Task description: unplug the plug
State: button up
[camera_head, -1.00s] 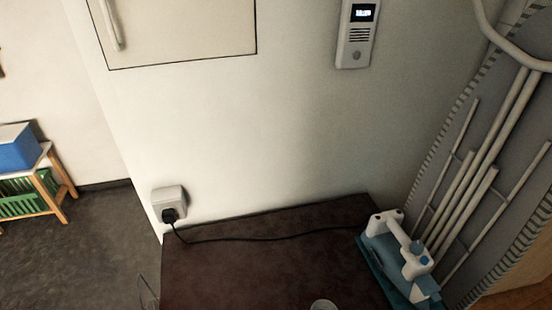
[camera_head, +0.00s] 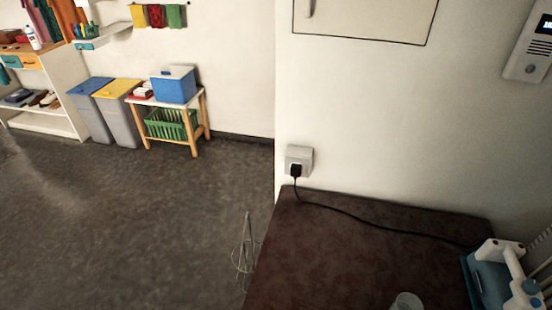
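The black plug (camera_head: 296,170) sits in a grey-white wall socket (camera_head: 301,153) low on the white wall, just above the back left corner of the dark brown counter (camera_head: 350,255). Its black cord (camera_head: 350,212) runs right along the back of the counter toward a blue and white appliance (camera_head: 492,275) at the right edge. My gripper is not in view.
A clear glass (camera_head: 406,302) stands at the counter's front. The dark floor (camera_head: 130,220) is open at left. Bins (camera_head: 120,112) and a small table with a blue box (camera_head: 173,88) stand beyond.

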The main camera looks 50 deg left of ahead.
aim_at(296, 170)
jog(key=u, duration=0.5)
jog(key=k, duration=0.9)
jog(key=u, duration=0.95)
jog(key=i, duration=0.45)
jog(key=u, duration=0.05)
